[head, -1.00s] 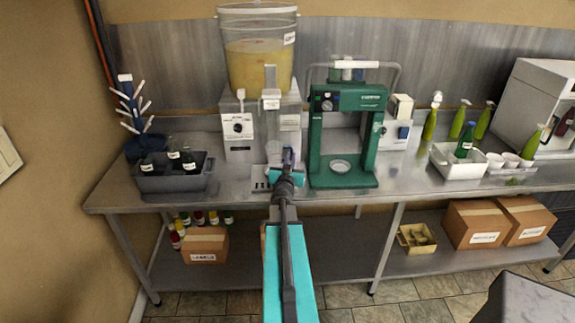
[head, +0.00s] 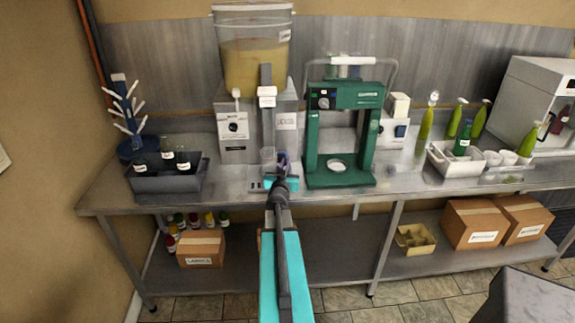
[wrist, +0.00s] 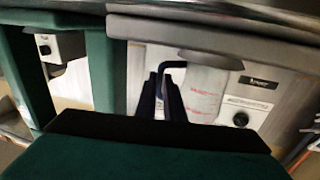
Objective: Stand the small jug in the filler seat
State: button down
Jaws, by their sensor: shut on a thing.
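The small jug (head: 268,154) is clear and hard to make out in the head view. It is at the front of the filler (head: 237,140), below the spout column. In the wrist view the jug (wrist: 203,94) shows red markings and a dark handle (wrist: 175,65). My gripper (head: 281,168) is shut on the jug, with its dark fingers (wrist: 161,98) at the handle. The filler's seat (head: 256,185) is the metal base at its front, partly hidden by my gripper. I cannot tell whether the jug touches it.
A bucket of yellow liquid (head: 253,62) stands on the filler. A green press (head: 340,140) stands close on the right. A dark crate of bottles (head: 166,180) and a blue drying rack (head: 128,110) are on the left. A white bin (head: 455,160) is farther right.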

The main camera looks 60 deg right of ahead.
jog(key=shift+f, duration=0.4)
jog(key=c, duration=1.9)
grip_release()
jog(key=shift+o, duration=0.2)
jog(key=shift+r, duration=0.2)
jog(key=shift+a+r, duration=0.1)
jog(key=shift+r, duration=0.2)
jog(key=shift+b+v, duration=1)
jog(key=shift+v, duration=3.45)
jog(key=shift+s+a+r+p, duration=0.1)
jog(key=shift+r+p, duration=0.05)
jog(key=shift+p, duration=0.25)
jog(key=p+v, duration=0.2)
jog(key=p, duration=0.2)
jog(key=shift+a+p, duration=0.1)
jog(key=shift+p, duration=0.45)
jog(key=shift+a+f, duration=0.15)
jog(key=shift+f, duration=0.05)
